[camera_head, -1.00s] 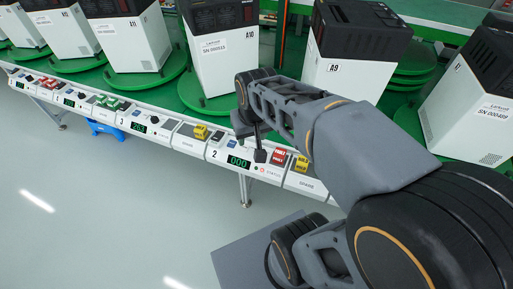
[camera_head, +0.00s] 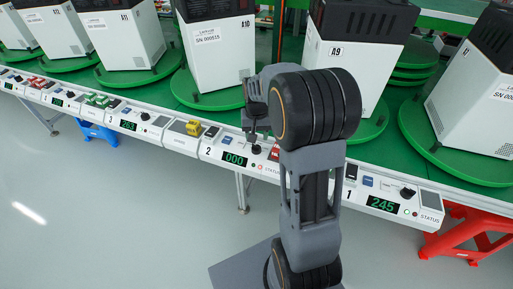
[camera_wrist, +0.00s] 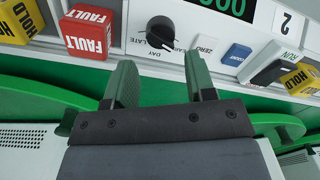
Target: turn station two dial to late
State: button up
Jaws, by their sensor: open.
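The station two dial (camera_wrist: 160,32) is a round black knob on the white panel in the wrist view, with the words DAY and LATE below and beside it. A white mark on the knob points toward the lower right; I cannot tell surely which word it matches. My gripper (camera_wrist: 158,82) has its two fingers spread, with nothing between them, just below the dial and apart from it. In the head view the station two display (camera_head: 235,159) reads 000. The dial (camera_head: 256,149) shows just right of it, under my gripper, whose fingers are mostly hidden by my arm.
A red FAULT block (camera_wrist: 88,30) stands left of the dial. A white ZERO button (camera_wrist: 207,43) and blue block (camera_wrist: 235,55) are to its right. Station one's display (camera_head: 382,204) reads 245. White machines on green turntables (camera_head: 205,93) stand behind the panel.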

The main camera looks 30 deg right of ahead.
aim_at(256, 145)
jog(key=shift+f+b, duration=0.35)
jog(key=shift+f, duration=2.65)
jog(key=c, duration=0.6)
jog(key=shift+c, duration=0.2)
